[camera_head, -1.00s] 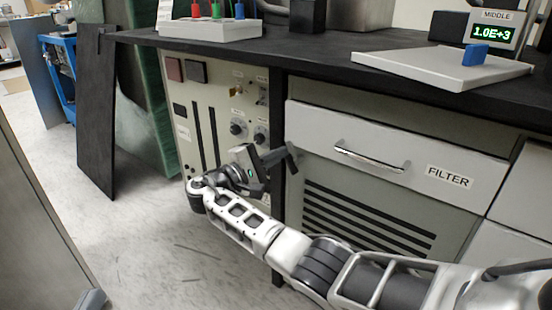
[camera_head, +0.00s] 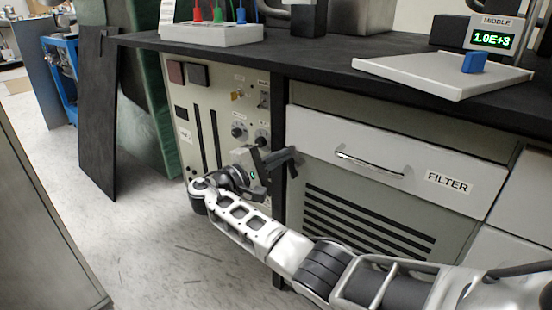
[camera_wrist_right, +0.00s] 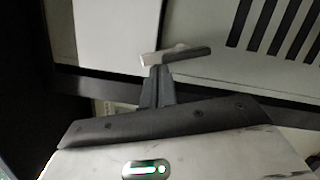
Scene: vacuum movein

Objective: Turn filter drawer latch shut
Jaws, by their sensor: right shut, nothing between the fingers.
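The white filter drawer (camera_head: 315,135) has a silver handle and a FILTER label, and its front looks pushed in. At its left edge a small dark latch bar (camera_head: 294,168) shows beside my right gripper (camera_head: 284,155). In the wrist view the latch (camera_wrist_right: 190,54) is a short grey bar lying nearly level, just past the tips of my right gripper (camera_wrist_right: 158,72). The fingers are together and empty. The tips overlap the latch's lower edge in the picture; I cannot tell if they touch it. My left gripper is not in view.
A beige control panel (camera_head: 221,92) with knobs is behind my right wrist. A slotted vent (camera_head: 360,222) lies below the drawer. The dark countertop (camera_head: 320,62) overhangs above, holding a white plate (camera_head: 420,75) with a blue block. Open floor lies at left.

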